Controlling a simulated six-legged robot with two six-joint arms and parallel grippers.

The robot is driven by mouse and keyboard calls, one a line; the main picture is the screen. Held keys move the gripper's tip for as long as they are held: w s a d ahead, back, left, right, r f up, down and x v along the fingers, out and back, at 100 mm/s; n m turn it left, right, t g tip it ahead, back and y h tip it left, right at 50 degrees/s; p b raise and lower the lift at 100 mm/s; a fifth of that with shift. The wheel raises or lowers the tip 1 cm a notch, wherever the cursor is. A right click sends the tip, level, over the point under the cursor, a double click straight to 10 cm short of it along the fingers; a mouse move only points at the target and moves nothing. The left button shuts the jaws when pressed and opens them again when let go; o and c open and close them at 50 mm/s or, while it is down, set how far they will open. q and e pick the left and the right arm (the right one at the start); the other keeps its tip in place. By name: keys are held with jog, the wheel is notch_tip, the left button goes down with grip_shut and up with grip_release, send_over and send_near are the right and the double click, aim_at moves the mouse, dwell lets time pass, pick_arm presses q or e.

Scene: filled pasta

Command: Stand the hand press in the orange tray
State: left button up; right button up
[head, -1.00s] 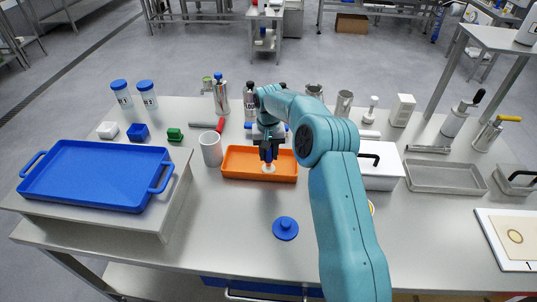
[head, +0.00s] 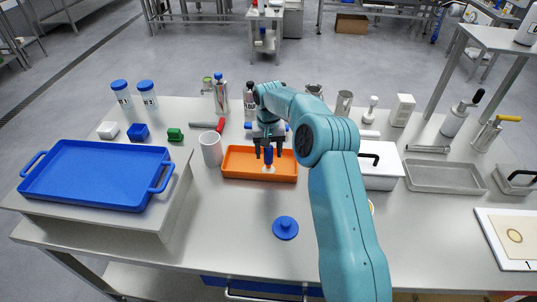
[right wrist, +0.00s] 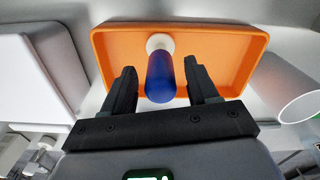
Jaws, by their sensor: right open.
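The hand press (head: 268,158) has a blue handle and a white foot, and stands upright in the orange tray (head: 234,165). In the right wrist view the press (right wrist: 161,77) shows its blue handle towards me, with its white end at the floor of the orange tray (right wrist: 113,42). My right gripper (head: 268,152) is open above the tray, with its fingers apart on both sides of the handle. In the right wrist view a gap shows between each finger of the gripper (right wrist: 163,84) and the handle. My left gripper is not in view.
A grey cup (head: 211,149) stands close to the tray's left end. A white box (head: 379,180) stands to its right. A blue knobbed disc (head: 285,228) lies in front. A blue tray (head: 95,175) rests on a raised stand at left. The front middle of the table is mostly clear.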

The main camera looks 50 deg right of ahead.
notch_tip(320, 180, up, 10)
jog(key=shift+s+r, duration=0.1)
jog(key=shift+r, duration=0.1)
dwell(0.4)
